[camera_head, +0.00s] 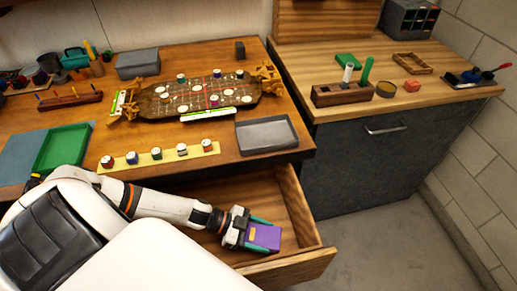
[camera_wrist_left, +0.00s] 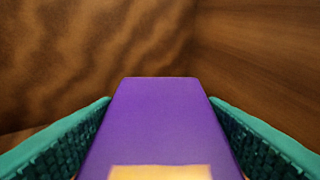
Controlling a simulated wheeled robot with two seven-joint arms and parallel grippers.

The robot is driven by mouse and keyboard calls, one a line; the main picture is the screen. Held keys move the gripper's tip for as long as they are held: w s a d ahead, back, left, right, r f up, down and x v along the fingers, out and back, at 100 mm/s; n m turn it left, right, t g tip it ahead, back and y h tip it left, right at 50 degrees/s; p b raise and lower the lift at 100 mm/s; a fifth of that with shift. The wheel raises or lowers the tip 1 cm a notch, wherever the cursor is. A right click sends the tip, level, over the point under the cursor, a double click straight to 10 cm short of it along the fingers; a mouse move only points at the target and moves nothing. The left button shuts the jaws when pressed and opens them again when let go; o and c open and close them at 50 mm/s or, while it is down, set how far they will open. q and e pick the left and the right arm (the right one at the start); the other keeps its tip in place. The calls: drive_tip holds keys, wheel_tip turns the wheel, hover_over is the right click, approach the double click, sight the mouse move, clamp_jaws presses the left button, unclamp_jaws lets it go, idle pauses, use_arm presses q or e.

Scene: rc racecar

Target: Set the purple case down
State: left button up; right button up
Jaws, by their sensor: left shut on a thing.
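The purple case (camera_head: 265,236) is between the fingers of my left gripper (camera_head: 258,234), inside or just over the open wooden drawer (camera_head: 292,205). In the left wrist view the purple case (camera_wrist_left: 160,125) fills the gap between the two teal fingers, with a tan patch at its near end. My left gripper is shut on it. The drawer's brown wood surfaces show beyond the case. I cannot tell whether the case touches the drawer's bottom. My right gripper is not in view.
The drawer front (camera_head: 285,270) stands out below the table (camera_head: 220,145). A grey tray (camera_head: 267,134) lies at the table's front edge above the drawer. A game board (camera_head: 200,97), a yellow strip with several small pieces (camera_head: 160,155) and a green tray (camera_head: 62,147) lie on the table.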

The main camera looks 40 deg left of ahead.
sight(261, 242)
use_arm(q)
drive_tip(key=shift+f+b, duration=0.35)
drive_tip(key=shift+f, duration=2.15)
drive_tip(key=shift+f, duration=0.1)
drive_tip(key=shift+f, duration=0.15)
drive_tip(key=o, duration=1)
drive_tip(key=shift+r, duration=0.4)
drive_tip(key=v, duration=0.6)
drive_tip(key=shift+s+a+f+b, duration=0.15)
drive_tip(key=shift+a+b, duration=0.15)
drive_tip(key=shift+s+a+r, duration=0.2)
drive_tip(key=shift+a+r, duration=0.1)
drive_tip(key=shift+a, duration=0.05)
